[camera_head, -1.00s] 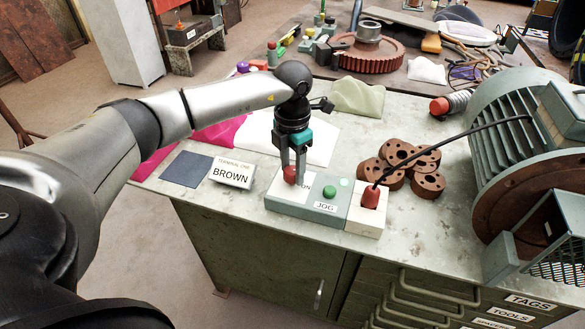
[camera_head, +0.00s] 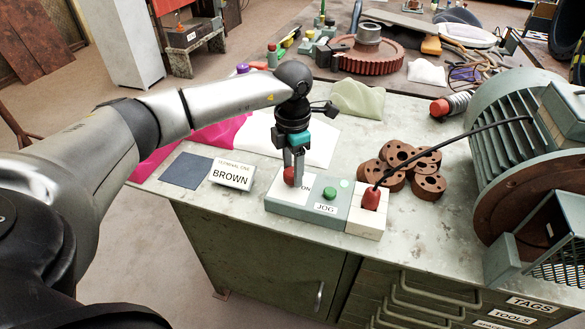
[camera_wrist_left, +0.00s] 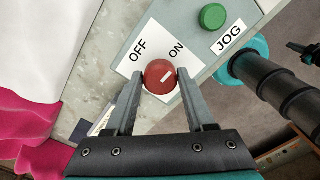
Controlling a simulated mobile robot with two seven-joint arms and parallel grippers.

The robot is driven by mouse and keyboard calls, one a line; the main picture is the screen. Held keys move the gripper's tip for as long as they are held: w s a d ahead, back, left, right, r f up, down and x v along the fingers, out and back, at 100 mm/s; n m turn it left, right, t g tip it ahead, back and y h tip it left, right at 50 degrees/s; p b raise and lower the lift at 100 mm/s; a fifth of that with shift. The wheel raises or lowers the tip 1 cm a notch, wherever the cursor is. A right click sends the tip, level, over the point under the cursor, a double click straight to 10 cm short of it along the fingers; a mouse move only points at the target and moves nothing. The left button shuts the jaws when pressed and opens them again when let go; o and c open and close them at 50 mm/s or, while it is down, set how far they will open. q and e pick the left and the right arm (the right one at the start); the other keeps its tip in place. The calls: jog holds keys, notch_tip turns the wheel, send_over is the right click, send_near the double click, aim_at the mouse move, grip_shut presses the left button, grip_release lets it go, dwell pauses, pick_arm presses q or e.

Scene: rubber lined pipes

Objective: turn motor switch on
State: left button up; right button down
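The motor switch is a grey-green box (camera_head: 312,213) on the workbench. It has a red round knob (camera_wrist_left: 160,76) with a short white mark on a white plate. OFF and ON are printed above the knob in the left wrist view, and the mark slants up to the right, toward the ON side. My left gripper (camera_head: 293,173) points down at the knob. Its two fingers (camera_wrist_left: 160,82) sit on either side of the knob and appear to touch it. In the head view the fingers partly hide the knob. My right gripper is not in view.
A green button (camera_head: 329,193) marked JOG and a red cable plug (camera_head: 370,199) stand right of the knob. A BROWN sign (camera_head: 232,174) is to the left. Brown rings (camera_head: 398,152) and a large motor (camera_head: 518,120) occupy the right side. A white cloth (camera_head: 318,150) lies behind.

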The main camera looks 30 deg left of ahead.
aim_at(292, 171)
pick_arm(q)
jog(key=o, duration=0.4)
jog(key=shift+r, duration=0.1)
notch_tip(292, 171, up, 15)
jog(key=p, duration=0.1)
dwell(0.3)
dwell(0.4)
